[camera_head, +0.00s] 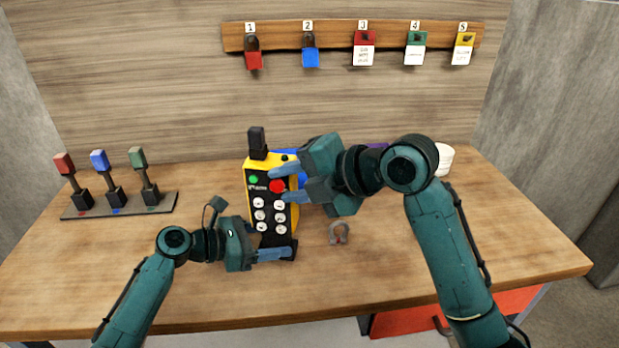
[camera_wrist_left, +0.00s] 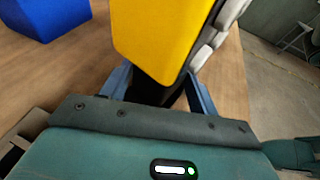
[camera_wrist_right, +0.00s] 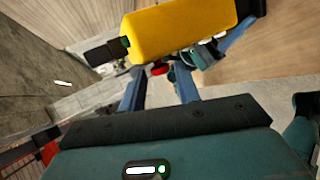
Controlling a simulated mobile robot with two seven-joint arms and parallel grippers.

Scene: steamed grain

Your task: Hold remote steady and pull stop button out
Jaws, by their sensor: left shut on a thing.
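The yellow and black remote (camera_head: 248,205) stands upright on the table, with white buttons, a green button and a red stop button (camera_head: 277,186) on its face. My left gripper (camera_head: 284,252) is shut on the remote's dark lower end; the left wrist view shows the yellow body (camera_wrist_left: 160,35) above its fingers. My right gripper (camera_head: 280,185) is open at the face, its fingers above and below the stop button. In the right wrist view the red button (camera_wrist_right: 159,70) shows between the fingertips, beside the yellow body (camera_wrist_right: 180,30). I cannot tell whether the fingers touch it.
A grey shackle (camera_head: 338,233) lies right of the remote. A blue object (camera_head: 303,157) is behind it. A stand (camera_head: 120,206) with red, blue and green levers is at left. A wall rack (camera_head: 390,36) holds numbered padlocks and tags. The table's front left is clear.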

